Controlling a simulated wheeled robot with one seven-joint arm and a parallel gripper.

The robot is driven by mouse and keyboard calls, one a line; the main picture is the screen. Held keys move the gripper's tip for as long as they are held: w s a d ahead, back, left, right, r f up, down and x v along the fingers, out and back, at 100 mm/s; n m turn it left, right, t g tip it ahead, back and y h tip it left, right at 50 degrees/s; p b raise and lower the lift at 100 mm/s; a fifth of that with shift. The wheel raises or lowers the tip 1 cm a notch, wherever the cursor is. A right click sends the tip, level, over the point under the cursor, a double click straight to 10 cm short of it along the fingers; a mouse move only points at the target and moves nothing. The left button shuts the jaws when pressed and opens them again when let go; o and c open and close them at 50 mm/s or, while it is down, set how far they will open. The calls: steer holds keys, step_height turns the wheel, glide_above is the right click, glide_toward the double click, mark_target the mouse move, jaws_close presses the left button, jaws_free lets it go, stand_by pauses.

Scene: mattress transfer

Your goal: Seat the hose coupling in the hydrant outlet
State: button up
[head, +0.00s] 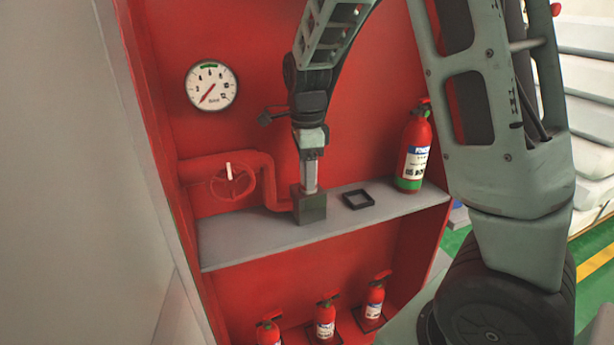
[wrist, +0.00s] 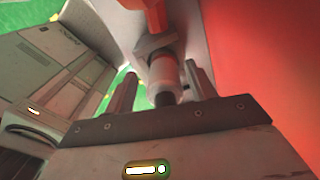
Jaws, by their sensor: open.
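My gripper (wrist: 163,72) is open, with one finger on each side of a pale cylinder that looks like the hose coupling (wrist: 164,80). Gaps show between it and both fingers. Its dark end faces my palm. Its far end meets a grey angular collar (wrist: 156,45) on a red pipe, apparently the hydrant outlet; I cannot tell how deeply it sits.
A red valve wheel (head: 233,182) is on the pipe, below a round gauge (head: 211,85). An empty black square frame (head: 358,199) lies on the shelf (head: 250,240), near a red extinguisher (head: 414,150). Smaller extinguishers (head: 325,316) stand below. The red back wall is close to my gripper.

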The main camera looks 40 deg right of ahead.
step_height(320, 180, up, 5)
steer(key=shift+w+d+r, duration=0.1)
steer(key=shift+d+r, duration=0.05)
steer(key=shift+p, duration=0.3)
stand_by(0.4)
